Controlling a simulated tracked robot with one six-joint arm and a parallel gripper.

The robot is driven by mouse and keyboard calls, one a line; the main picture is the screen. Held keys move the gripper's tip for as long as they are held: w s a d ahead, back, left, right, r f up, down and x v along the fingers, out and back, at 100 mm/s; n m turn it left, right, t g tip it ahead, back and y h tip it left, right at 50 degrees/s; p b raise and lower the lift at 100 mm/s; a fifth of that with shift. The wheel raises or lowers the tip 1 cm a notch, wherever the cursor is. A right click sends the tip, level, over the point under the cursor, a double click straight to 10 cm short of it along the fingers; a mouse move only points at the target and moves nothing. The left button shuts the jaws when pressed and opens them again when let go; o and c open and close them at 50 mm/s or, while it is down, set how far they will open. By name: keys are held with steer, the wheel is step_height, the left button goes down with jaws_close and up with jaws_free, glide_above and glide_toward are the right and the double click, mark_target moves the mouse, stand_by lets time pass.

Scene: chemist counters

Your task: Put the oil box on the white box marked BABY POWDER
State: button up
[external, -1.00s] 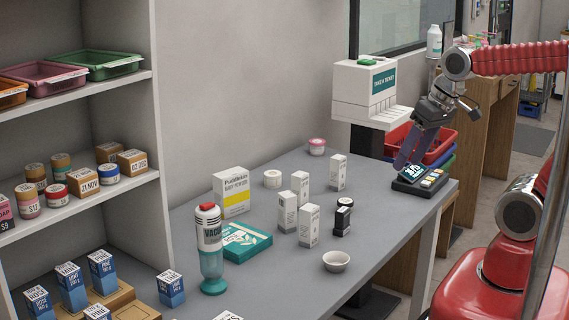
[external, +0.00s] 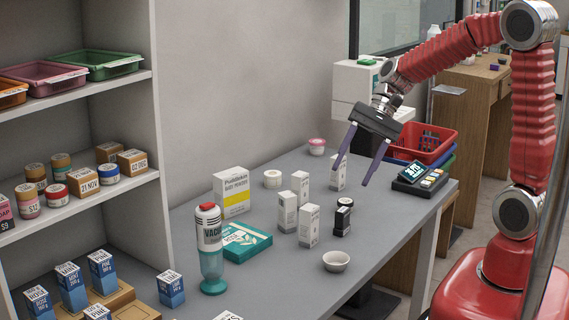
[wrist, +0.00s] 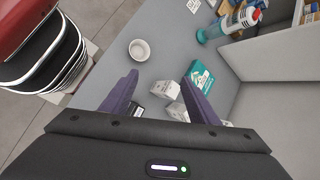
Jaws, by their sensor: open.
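The white box marked BABY POWDER (external: 231,193) stands upright near the wall, with a yellow band low on its front. Several small white boxes stand on the counter: one at the front (external: 308,226), one beside it to the left (external: 287,212), one behind (external: 300,187) and one farther back (external: 338,173). Their print is too small to tell which is the oil box. My gripper (external: 350,177) is open and empty above the counter, to the right of these boxes. In the wrist view a white box (wrist: 165,91) shows between and beyond my fingers.
A white bowl (external: 336,261) is at the front edge. A scale-like device (external: 419,178) and red bin (external: 424,142) are at right.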

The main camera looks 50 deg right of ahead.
steer(key=w+d+f+m+t+y, duration=0.1)
steer(key=w+f+m+y, duration=0.1)
steer(key=w+m, duration=0.15)
steer(key=w+d+f+m+y, duration=0.1)
steer(key=w+d+f+m, duration=0.15)
steer(key=w, duration=0.25)
steer(key=m+t+y, duration=0.2)
steer(key=m+t, duration=0.1)
steer(key=m, duration=0.2)
glide_toward(291, 193)
steer(key=shift+w+a+f+g, duration=0.3)
steer(key=shift+w+a+f, duration=0.1)
steer(key=shift+f, duration=0.1)
steer(key=x, duration=0.8)
steer(key=shift+w+a, duration=0.15)
steer(key=shift+a, duration=0.15)
steer(key=shift+r+x, duration=0.15)
steer(key=shift+x, duration=1.15)
steer(key=shift+r+x, duration=0.15)
steer(key=shift+x, duration=1.1)
steer(key=shift+a, duration=0.1)
